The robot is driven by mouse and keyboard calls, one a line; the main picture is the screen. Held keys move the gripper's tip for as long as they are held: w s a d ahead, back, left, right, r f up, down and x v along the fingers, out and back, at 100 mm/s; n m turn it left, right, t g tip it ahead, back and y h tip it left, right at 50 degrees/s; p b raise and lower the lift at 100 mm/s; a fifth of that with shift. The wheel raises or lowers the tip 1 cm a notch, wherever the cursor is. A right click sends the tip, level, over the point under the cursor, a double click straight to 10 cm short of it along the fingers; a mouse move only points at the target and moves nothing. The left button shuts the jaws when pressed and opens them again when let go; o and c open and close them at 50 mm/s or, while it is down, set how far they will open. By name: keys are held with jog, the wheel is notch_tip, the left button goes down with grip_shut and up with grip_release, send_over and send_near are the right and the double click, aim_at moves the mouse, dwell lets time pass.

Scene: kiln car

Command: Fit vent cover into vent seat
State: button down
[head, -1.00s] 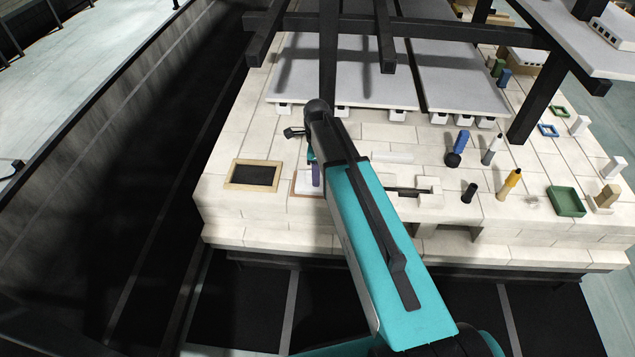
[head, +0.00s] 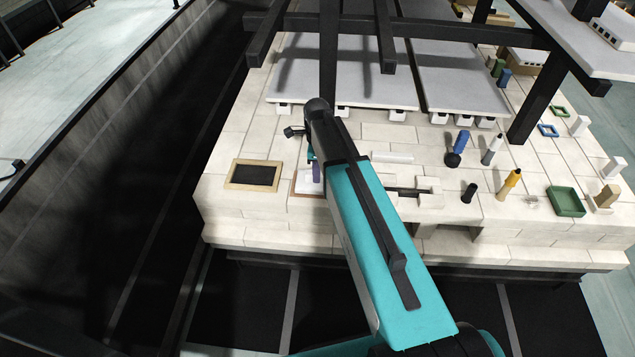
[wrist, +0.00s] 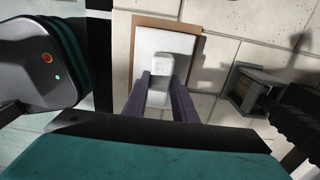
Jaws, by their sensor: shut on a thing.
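My gripper (wrist: 172,97) has dark purple fingers shut on a pale block (wrist: 157,68), which appears to be the vent cover or its grip. Below it is a white plate (wrist: 147,42) inside a brown border (wrist: 166,22). I cannot tell whether the block touches the plate. In the head view my arm hides most of this, leaving the purple fingers (head: 316,172) and part of the brown-edged white plate (head: 305,186). A tan frame with a dark centre (head: 253,175) lies to its left. I cannot tell for certain which part is the vent seat.
Pale brick deck spreads around the plate. Black posts (head: 535,95) and raised grey slabs (head: 345,72) stand behind.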

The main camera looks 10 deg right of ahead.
jog(key=shift+r, duration=0.25)
dwell(0.4)
jog(key=shift+r+p, duration=1.4)
jog(key=shift+r, duration=0.3)
jog(key=shift+r, duration=0.1)
jog(key=shift+r+p, duration=0.65)
jog(key=shift+r, duration=0.1)
jog(key=shift+a, duration=0.1)
jog(key=shift+w+a+f+p, duration=0.4)
jog(key=shift+w+a, duration=1.1)
jog(key=shift+a, duration=2)
jog(key=shift+w+a+f+p, duration=0.1)
jog(key=shift+w+a+f, duration=0.5)
jog(key=shift+w+a, duration=1.9)
jog(key=shift+w+a+f+p, duration=0.25)
jog(key=shift+w+a+f, duration=0.25)
jog(key=shift+a, duration=4)
